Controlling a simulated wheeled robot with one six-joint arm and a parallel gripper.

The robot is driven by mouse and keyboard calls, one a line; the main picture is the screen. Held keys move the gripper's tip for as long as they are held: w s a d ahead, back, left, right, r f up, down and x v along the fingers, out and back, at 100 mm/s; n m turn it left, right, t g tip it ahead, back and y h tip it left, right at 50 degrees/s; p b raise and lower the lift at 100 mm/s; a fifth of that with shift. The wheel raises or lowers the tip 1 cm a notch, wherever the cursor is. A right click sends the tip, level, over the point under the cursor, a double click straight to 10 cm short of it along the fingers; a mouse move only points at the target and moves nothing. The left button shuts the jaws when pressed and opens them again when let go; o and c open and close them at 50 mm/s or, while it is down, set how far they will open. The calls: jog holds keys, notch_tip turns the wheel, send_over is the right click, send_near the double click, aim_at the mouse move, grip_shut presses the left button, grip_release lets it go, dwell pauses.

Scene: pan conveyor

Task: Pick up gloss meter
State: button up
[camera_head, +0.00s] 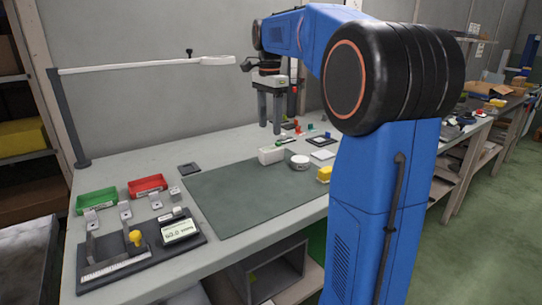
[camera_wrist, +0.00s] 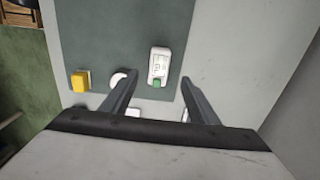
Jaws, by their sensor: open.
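The gloss meter, a white block (camera_head: 271,155), sits at the back edge of the green mat. In the wrist view the white device (camera_wrist: 159,62) has a dark-lettered label and a green end, and lies flat on the mat. My gripper (camera_head: 270,127) points down and is open and empty above the back of the bench. In the wrist view my gripper's fingertips (camera_wrist: 158,80) stand apart, with the device's green end roughly between them in the picture. My gripper is not touching the device. The exact height gap cannot be told.
A round white puck (camera_head: 300,162) and a yellow block (camera_head: 325,174) stand right of the device. A white card (camera_head: 322,155) and small coloured parts lie behind. Green (camera_head: 97,201) and red (camera_head: 147,186) bins stand at left. The middle of the mat (camera_head: 245,195) is clear.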

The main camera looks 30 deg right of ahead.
aim_at(271, 148)
jog(key=f, duration=0.9)
jog(key=shift+s+d+f, duration=0.1)
jog(key=shift+d+f, duration=0.15)
jog(key=shift+f, duration=0.15)
jog(key=shift+c, duration=0.6)
jog(key=c, duration=1.2)
